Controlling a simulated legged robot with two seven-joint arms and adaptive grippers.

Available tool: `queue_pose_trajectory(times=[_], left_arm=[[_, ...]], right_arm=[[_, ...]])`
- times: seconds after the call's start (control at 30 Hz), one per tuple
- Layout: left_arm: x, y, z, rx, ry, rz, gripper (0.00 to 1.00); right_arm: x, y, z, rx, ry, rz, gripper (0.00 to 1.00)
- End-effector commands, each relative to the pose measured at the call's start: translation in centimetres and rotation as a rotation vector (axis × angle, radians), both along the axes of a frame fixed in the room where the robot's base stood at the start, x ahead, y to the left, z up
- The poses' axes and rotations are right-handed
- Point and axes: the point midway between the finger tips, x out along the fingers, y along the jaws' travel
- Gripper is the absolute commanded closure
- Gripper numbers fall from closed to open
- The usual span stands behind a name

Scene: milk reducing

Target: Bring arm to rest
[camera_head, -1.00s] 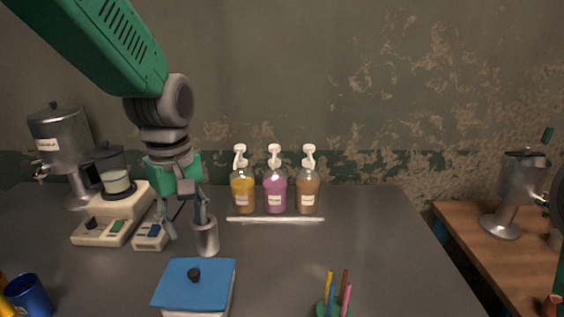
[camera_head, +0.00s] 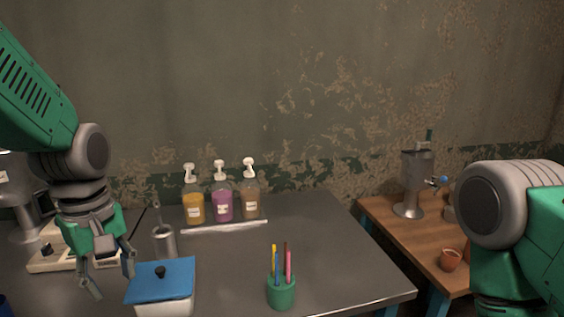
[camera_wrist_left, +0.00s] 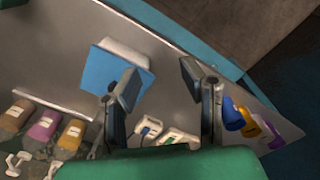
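My left gripper (camera_head: 110,276) hangs over the dark table (camera_head: 320,250) at the left, fingers pointing down. Its two fingers are spread with nothing between them; the gap also shows in the left wrist view (camera_wrist_left: 160,80). It is left of and in front of a metal cup (camera_head: 164,243), apart from it, and beside a box with a blue lid (camera_head: 165,277). The blue lid also shows in the left wrist view (camera_wrist_left: 100,72). My right arm shows at the right edge of the head view, but its gripper is out of the frame.
Three pump bottles, yellow (camera_head: 194,207), purple (camera_head: 222,205) and brown (camera_head: 250,201), stand behind a white strip (camera_head: 225,227). A green pen cup (camera_head: 281,292) stands at the front. A wooden side table (camera_head: 385,212) holds a metal dispenser (camera_head: 413,180) and an orange cup (camera_head: 450,260).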

Motion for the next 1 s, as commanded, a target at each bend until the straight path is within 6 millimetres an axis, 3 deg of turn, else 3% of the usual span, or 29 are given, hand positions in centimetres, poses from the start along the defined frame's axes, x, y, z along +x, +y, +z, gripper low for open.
queue_pose_trajectory(times=[0.37,0.57,0.67,0.8,0.9,1.0], left_arm=[[-1.3,0.8,-9.2,0.029,0.008,-0.173,0.64],[-3.8,1.4,-16.6,0.048,0.011,-0.338,0.64],[-6.4,1.7,-21.7,0.055,0.017,-0.464,0.64],[-12.4,1.8,-29.1,0.055,0.017,-0.697,0.64],[-16.7,1.7,-32.5,0.049,0.005,-0.846,0.64],[-19.9,1.4,-34.3,0.043,-0.010,-0.954,0.64]], right_arm=[[0.1,0.0,-0.5,0.000,-0.002,0.000,1.00],[0.1,0.0,-1.0,0.000,-0.001,0.000,1.00],[0.0,0.0,-1.3,0.000,-0.001,0.000,1.00],[0.1,0.0,-1.9,0.000,-0.001,0.000,1.00],[0.1,0.0,-2.3,0.000,-0.001,0.000,1.00],[0.1,0.0,-2.5,0.000,-0.001,0.000,1.00]])
